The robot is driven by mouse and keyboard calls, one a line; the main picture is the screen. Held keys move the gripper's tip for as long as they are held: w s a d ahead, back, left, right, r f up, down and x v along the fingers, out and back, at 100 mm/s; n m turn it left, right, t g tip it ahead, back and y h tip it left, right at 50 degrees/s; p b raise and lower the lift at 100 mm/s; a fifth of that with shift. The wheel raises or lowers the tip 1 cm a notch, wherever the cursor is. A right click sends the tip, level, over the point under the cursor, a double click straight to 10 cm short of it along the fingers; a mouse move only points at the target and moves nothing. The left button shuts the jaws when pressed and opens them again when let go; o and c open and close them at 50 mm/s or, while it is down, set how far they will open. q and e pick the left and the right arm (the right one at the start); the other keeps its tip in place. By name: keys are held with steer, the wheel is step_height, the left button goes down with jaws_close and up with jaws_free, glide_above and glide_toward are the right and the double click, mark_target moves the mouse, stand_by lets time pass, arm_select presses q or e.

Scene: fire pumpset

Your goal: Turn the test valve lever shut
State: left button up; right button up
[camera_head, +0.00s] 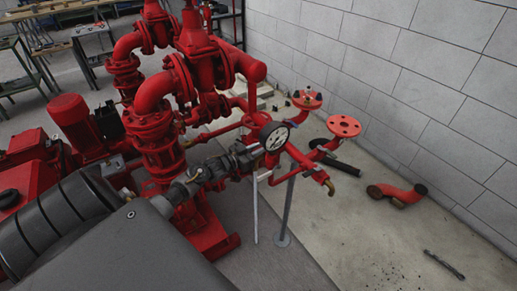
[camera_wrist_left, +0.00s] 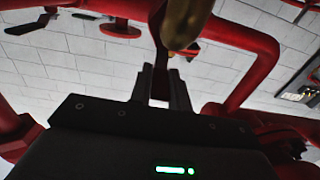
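My left gripper (camera_head: 244,157) reaches in from the left beside the round pressure gauge (camera_head: 274,136), among the red pipes. In the left wrist view, the two dark fingers (camera_wrist_left: 161,82) point up with a narrow gap between them. A thin dark red piece, possibly the test valve lever, shows in that gap. I cannot tell whether the fingers press on it. A brass-coloured fitting (camera_wrist_left: 186,24) is just beyond the fingertips. In the head view, the lever cannot be made out behind the gripper and gauge. My right gripper is not in view.
Red pump pipework (camera_head: 160,130) stands close around my left arm. A red pipe with a brass end (camera_head: 328,186) sticks out right of the gauge. Flanged red outlets (camera_head: 343,126) stand near the grey block wall (camera_head: 420,80). A loose elbow (camera_head: 398,194) lies on the floor. The floor at right is mostly clear.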

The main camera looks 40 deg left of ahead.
arm_select(q)
jaws_close()
steer(key=n+y+p, duration=0.1)
steer(key=y, duration=0.1)
steer(key=d+n+y+p, duration=0.1)
steer(key=n+y+p, duration=0.1)
steer(key=d+n+y+p, duration=0.1)
steer(key=y, duration=0.1)
steer(key=shift+d+y, duration=0.1)
steer(key=shift+y, duration=0.3)
steer(key=o, duration=0.5)
jaws_free()
